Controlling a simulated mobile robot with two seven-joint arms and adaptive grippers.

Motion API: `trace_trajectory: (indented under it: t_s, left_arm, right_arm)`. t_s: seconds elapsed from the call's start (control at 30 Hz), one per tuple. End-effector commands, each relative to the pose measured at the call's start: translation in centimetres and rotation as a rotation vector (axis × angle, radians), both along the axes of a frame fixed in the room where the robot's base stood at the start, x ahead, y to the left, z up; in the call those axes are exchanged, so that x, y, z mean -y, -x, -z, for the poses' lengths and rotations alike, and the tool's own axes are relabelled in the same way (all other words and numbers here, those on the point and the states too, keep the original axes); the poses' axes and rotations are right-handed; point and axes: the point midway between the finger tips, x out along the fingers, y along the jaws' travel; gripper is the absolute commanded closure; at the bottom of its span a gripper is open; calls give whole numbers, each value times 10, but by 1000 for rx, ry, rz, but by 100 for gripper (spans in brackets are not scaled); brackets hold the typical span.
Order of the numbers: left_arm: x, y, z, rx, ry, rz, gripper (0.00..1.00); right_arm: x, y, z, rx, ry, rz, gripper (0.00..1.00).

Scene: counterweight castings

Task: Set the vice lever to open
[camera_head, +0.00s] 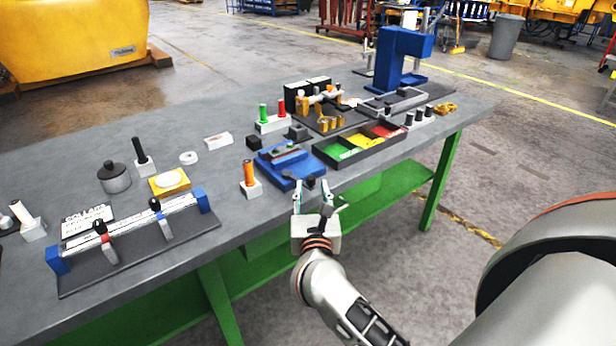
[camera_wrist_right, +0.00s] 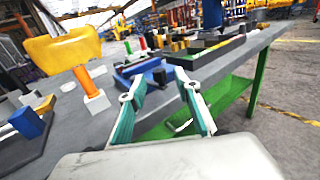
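The blue vice (camera_head: 288,168) sits near the front edge of the grey bench. It has grey jaw parts on top and a dark round knob (camera_head: 311,182) at its front right corner, which may be the lever's end. My right gripper (camera_head: 312,192) is just in front of the vice at the bench edge, its fingers apart and empty, with the knob just beyond the tips. In the right wrist view the blue vice (camera_wrist_right: 142,69) shows beyond the two spread fingers. The lever's full shape and setting are too small to tell. My left gripper is not in view.
An orange-handled tool in a white block (camera_head: 250,180) stands left of the vice. A tray with green, yellow and red compartments (camera_head: 328,160) lies to its right. A rail fixture (camera_head: 135,235) is at front left. Floor in front of the bench is clear.

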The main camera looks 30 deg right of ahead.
Motion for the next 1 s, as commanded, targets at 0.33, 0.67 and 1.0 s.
trace_trajectory:
  t_s: [0.33, 0.67, 1.0]
  left_arm:
    - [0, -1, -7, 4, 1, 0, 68]
    - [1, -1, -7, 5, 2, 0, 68]
    - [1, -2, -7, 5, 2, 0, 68]
  right_arm:
    - [22, -38, -1, 2, 3, -1, 67]
    - [24, -42, -1, 1, 3, -2, 67]
    - [24, -41, -1, 0, 4, -2, 100]
